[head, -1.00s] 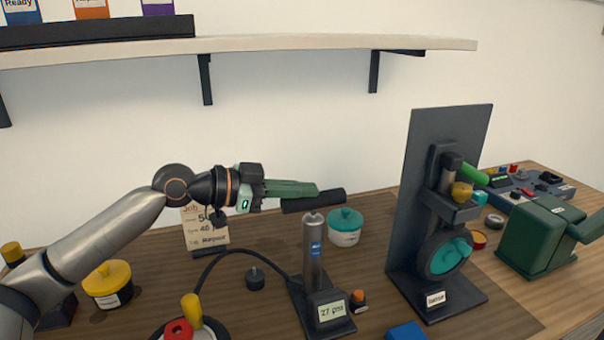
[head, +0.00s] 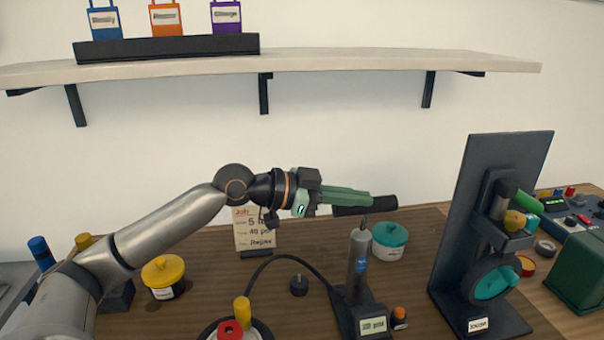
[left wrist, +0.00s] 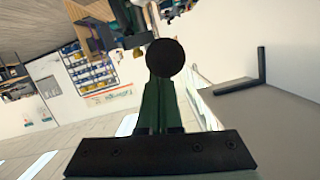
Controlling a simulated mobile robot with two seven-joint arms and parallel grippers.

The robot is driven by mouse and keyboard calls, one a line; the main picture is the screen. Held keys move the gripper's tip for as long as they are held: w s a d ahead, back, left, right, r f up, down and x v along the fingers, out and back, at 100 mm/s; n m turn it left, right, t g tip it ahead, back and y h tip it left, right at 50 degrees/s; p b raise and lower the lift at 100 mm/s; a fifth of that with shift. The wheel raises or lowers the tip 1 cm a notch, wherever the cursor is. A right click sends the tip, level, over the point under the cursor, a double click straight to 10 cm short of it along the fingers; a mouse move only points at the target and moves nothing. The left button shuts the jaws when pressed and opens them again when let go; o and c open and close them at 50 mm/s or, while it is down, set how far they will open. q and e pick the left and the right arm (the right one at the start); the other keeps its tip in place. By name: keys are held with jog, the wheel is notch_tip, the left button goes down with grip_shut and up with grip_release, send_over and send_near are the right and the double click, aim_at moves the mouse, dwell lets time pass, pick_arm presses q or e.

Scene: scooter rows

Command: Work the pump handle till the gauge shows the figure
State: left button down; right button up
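The hand pump (head: 359,258) is a grey upright cylinder on a dark base with a black horizontal bar handle (head: 380,205) on top. Its gauge (head: 373,325) is a small lit display; the figure ends in psi but is too blurred to read surely. A job card (head: 254,229) stands behind, with a blurred psi line. My left gripper (head: 358,198) has its green fingers closed at the handle. In the left wrist view the handle's round dark end (left wrist: 165,57) shows at the fingertips. My right gripper is out of view.
A teal-lidded tub (head: 389,241) stands just right of the pump. A tall dark stand (head: 478,220) is further right. A black hose runs from the pump to the left. A yellow-lidded tub (head: 163,277) stands at left, and a shelf (head: 350,61) hangs above.

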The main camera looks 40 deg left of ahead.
pick_arm(q)
jog(key=shift+s+a+f+b, duration=0.15)
jog(key=shift+s+a+b, duration=0.6)
jog(key=shift+s+b, duration=0.25)
jog(key=b+v, duration=0.3)
jog(key=v, duration=0.4)
jog(key=shift+a+r+b, duration=0.15)
jog(key=shift+r+b, duration=0.15)
jog(key=shift+r, duration=0.1)
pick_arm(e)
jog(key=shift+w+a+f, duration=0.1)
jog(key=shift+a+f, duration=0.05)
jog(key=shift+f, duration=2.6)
pick_arm(q)
jog(key=shift+s, duration=0.1)
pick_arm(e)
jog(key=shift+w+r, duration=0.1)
